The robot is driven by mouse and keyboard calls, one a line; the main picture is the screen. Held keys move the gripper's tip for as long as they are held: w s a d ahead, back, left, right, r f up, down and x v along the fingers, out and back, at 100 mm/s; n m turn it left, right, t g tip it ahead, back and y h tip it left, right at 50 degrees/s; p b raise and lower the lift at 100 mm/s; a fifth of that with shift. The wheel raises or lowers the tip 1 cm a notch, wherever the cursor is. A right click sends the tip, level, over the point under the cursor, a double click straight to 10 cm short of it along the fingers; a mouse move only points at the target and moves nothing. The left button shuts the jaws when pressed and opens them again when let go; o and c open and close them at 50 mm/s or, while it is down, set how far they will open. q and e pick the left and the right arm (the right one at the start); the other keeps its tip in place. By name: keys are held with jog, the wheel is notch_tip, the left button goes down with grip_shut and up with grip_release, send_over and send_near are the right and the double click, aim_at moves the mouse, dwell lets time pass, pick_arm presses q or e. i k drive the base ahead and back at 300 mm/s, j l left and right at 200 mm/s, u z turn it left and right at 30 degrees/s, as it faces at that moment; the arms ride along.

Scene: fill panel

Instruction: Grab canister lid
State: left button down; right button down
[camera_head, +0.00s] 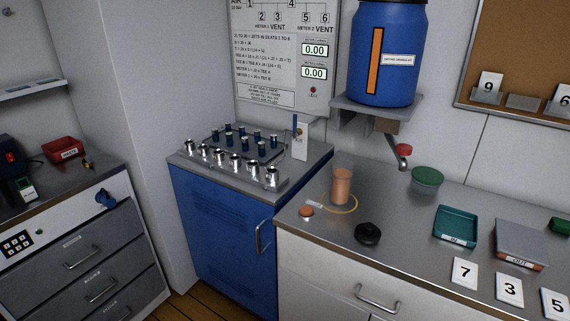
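A round black lid-like piece (367,234) with a raised centre lies on the grey counter, near its front edge. I take it to be the canister lid. A clear canister (342,184) with orange contents stands upright behind it and to the left, and its top looks uncovered. A yellow loop of tube (346,209) lies around the canister's foot, running towards a small orange-topped piece (306,211). A round green-topped piece (427,177) sits farther back to the right. Neither of my grippers is in view.
A blue drum (388,70) sits on a wall shelf, with a red-knobbed outlet (404,150) below. A teal tray (456,226), a grey OUT tray (521,243) and number cards (465,272) occupy the counter's right. Metal fittings (232,162) stand on the blue cabinet.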

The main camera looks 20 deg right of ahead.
aim_at(367, 233)
jog(key=z, duration=0.75)
